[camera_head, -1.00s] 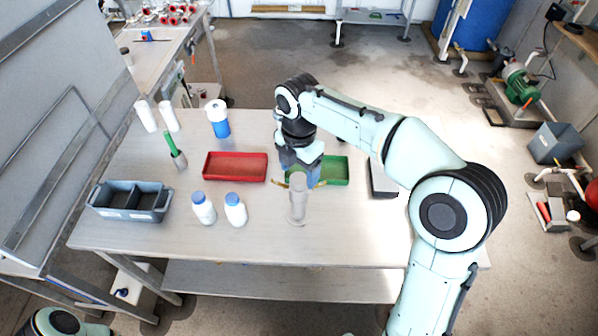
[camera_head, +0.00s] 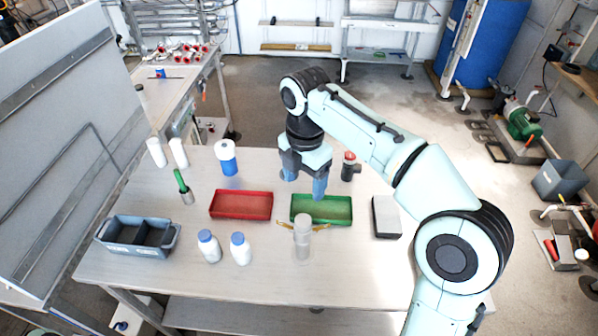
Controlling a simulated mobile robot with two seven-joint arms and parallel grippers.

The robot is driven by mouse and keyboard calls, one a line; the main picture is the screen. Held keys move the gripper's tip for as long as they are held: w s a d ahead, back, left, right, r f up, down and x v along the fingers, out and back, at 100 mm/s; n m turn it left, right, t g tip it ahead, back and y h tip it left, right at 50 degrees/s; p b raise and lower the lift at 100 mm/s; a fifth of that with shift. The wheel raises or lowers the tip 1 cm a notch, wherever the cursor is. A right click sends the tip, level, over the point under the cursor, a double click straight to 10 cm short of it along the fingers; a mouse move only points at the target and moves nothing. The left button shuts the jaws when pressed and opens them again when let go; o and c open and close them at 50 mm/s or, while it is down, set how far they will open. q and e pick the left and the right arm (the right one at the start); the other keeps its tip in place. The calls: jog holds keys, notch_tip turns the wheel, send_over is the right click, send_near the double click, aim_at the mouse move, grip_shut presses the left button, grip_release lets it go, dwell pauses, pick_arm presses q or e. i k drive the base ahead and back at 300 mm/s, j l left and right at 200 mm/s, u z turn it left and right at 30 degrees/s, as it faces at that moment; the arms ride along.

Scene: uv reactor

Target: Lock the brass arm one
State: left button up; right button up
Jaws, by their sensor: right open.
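A clear grey cylinder (camera_head: 302,246) stands upright near the front middle of the table. Two thin brass arms stick out near its top: a left brass arm (camera_head: 284,224) and a right brass arm (camera_head: 321,226). They are small, and I cannot tell which is arm one or whether either is locked. My right gripper (camera_head: 305,181) points down, open and empty, behind and above the cylinder, over the back edge of the green tray (camera_head: 346,220). Its blue fingertips are apart from the brass arms. My left gripper is not in view.
A red tray (camera_head: 241,217), two white bottles with blue caps, a grey divided bin (camera_head: 136,235) and a green-handled tool (camera_head: 184,187) stand to the left. A grey block (camera_head: 386,217) lies right of the green tray. A red-topped dark fitting (camera_head: 349,167) stands behind.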

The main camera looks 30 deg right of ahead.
aim_at(278, 222)
jog(key=k, duration=1)
